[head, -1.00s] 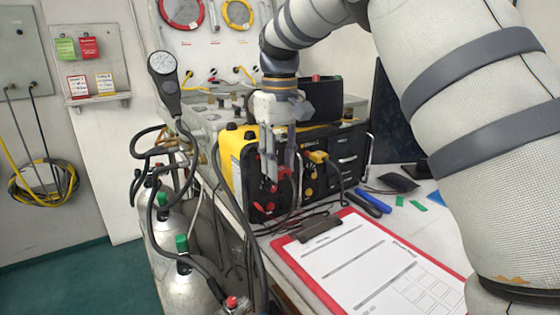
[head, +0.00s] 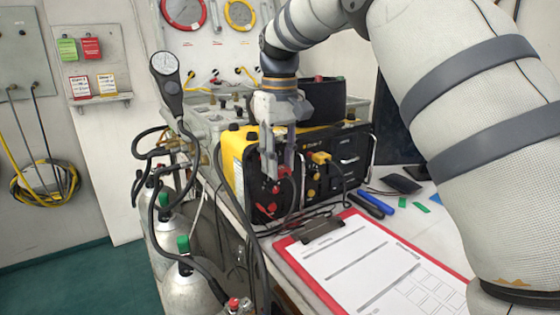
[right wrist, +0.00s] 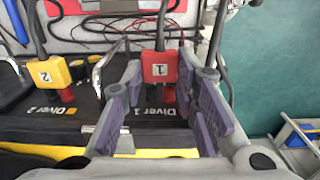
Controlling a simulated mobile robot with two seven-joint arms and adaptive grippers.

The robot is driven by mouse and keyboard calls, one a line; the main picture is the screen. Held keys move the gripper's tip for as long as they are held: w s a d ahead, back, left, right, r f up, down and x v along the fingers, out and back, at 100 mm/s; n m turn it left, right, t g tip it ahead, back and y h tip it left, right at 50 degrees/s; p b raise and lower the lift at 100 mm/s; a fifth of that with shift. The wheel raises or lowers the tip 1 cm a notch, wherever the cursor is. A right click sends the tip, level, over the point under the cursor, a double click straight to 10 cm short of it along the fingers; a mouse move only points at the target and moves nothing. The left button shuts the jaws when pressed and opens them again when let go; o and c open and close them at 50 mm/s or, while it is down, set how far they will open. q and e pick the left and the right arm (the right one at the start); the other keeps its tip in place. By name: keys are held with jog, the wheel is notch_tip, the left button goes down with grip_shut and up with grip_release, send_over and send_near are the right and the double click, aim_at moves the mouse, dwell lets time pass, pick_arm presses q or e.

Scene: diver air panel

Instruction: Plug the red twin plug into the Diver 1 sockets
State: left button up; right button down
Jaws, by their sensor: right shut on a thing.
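The red twin plug (right wrist: 160,67), marked 1, shows in the right wrist view with its black cable running up the picture. It sits between the fingertips of my right gripper (right wrist: 169,75), which is shut on it. Red parts of the Diver 1 sockets (right wrist: 167,94) show just beside the plug, above the Diver 1 label (right wrist: 139,111). I cannot tell whether its pins are in the sockets. In the head view my right gripper (head: 277,170) is at the front of the yellow and black air panel (head: 347,150), on its left half, and its fingers hide much of the plug. My left gripper is not in view.
A yellow twin plug (right wrist: 50,72), marked 2, is at the Diver 2 side, also in the head view (head: 319,158). Metal guard bars stand at the panel's sides. A red clipboard (head: 283,243) lies in front, with loose cables between. Gas cylinders (head: 185,290) stand left.

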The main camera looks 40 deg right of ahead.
jog(key=shift+w, duration=0.35)
dwell(0.8)
jog(key=c, duration=1.2)
grip_release()
notch_tip(320, 180, up, 12)
